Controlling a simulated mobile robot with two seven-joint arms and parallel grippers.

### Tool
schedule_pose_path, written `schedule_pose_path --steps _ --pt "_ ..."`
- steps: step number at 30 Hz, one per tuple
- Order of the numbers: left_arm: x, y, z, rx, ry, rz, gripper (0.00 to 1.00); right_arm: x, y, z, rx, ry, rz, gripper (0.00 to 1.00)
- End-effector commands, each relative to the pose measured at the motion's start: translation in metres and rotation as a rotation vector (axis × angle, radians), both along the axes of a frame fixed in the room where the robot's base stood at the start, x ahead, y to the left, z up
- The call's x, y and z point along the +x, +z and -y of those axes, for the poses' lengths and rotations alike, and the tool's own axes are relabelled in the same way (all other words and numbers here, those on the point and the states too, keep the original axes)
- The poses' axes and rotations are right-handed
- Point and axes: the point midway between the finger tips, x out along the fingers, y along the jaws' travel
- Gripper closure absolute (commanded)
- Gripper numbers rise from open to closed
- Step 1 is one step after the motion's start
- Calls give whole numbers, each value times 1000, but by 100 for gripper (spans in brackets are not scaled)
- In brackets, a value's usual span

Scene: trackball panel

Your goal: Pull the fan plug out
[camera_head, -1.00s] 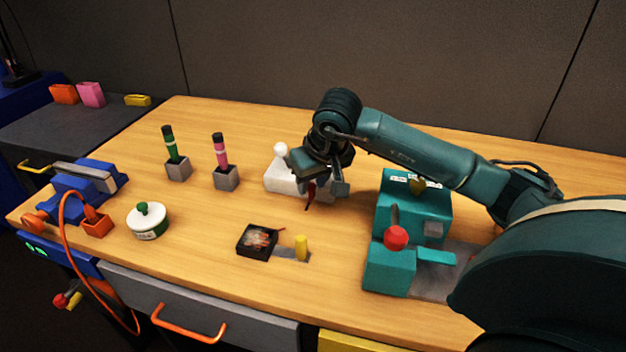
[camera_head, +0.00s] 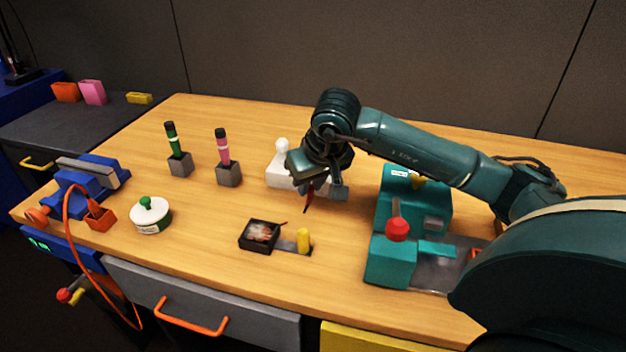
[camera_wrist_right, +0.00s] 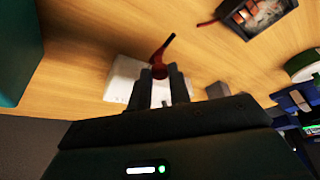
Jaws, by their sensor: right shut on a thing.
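The red fan plug (camera_wrist_right: 159,68) with its short dark red cord shows between the fingertips of my right gripper (camera_wrist_right: 160,79) in the wrist view. The gripper is shut on it. In the head view, my right gripper (camera_head: 319,188) points down beside a white block with a white ball (camera_head: 282,177), and the red plug (camera_head: 308,204) shows below it. The fingers hide where the plug meets anything, so I cannot tell if it is seated. The small dark square fan (camera_head: 260,235) lies in front, with a red lead stub at its corner. My left gripper is out of view.
A teal machine with a red knob (camera_head: 397,229) stands right of the gripper. A yellow peg (camera_head: 303,239) stands beside the fan. Two markers in grey blocks (camera_head: 228,174), a white round tin (camera_head: 151,217) and a blue vise (camera_head: 90,185) are to the left.

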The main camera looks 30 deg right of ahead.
Motion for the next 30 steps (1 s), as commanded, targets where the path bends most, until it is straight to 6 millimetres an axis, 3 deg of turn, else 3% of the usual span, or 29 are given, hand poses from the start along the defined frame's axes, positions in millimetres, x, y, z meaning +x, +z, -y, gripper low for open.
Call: schedule_pose_path --steps 10,11,13,25,30 --pt "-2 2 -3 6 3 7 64 -4 0 -6 5 6 -5 100" --pt "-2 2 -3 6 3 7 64 -4 0 -6 5 6 -5 78" --pt "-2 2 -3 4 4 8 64 -4 0 -6 4 6 -5 73" --pt "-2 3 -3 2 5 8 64 -4 2 -4 2 2 -1 72" --pt "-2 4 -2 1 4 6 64 -10 21 -4 0 1 3 72"
